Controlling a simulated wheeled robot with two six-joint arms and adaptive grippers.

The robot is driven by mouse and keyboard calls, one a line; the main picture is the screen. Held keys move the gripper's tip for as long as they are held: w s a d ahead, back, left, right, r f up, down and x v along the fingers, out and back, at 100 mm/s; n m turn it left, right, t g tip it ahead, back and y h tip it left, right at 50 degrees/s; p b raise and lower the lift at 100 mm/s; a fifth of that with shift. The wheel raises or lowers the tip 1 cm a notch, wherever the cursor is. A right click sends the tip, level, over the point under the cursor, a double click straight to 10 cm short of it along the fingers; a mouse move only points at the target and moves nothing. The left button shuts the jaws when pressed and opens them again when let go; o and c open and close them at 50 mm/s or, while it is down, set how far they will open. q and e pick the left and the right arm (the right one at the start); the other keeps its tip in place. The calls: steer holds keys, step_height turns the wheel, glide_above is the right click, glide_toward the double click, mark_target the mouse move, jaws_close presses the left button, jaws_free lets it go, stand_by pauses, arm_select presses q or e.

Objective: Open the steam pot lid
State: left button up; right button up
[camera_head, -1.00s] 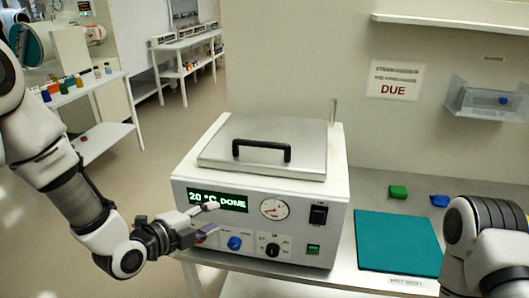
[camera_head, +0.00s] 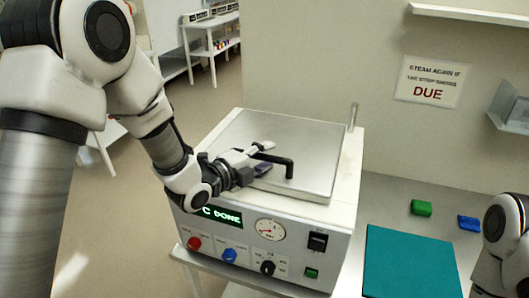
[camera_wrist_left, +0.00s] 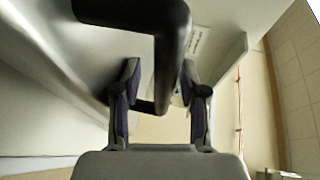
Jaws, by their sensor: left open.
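The steam pot (camera_head: 345,215) is a white box with a flat grey metal lid (camera_head: 300,135), which lies shut on top. A black bar handle (camera_head: 282,160) stands on the lid. My left gripper (camera_head: 263,157) is open at the left end of the handle, above the lid. In the left wrist view, the handle (camera_wrist_left: 172,45) passes between the two open fingers of the left gripper (camera_wrist_left: 160,100). I cannot tell whether they touch it. Of my right arm only a white link shows at the right edge of the head view; its gripper is out of view.
The pot's front has a display reading DONE, a gauge (camera_head: 270,229), a red knob (camera_head: 193,243) and a blue knob (camera_head: 229,255). A teal mat (camera_head: 410,265), a green block (camera_head: 421,208) and a blue block (camera_head: 468,223) lie right of the pot. A notice (camera_head: 432,81) hangs behind.

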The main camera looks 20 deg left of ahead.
arm_select(q)
steer(key=shift+s+a+r, duration=0.15)
steer(key=shift+s+a, duration=0.1)
steer(key=shift+s, duration=0.05)
steer(key=shift+s+a+r, duration=0.1)
steer(key=shift+s, duration=0.1)
steer(key=c, duration=0.3)
jaws_close()
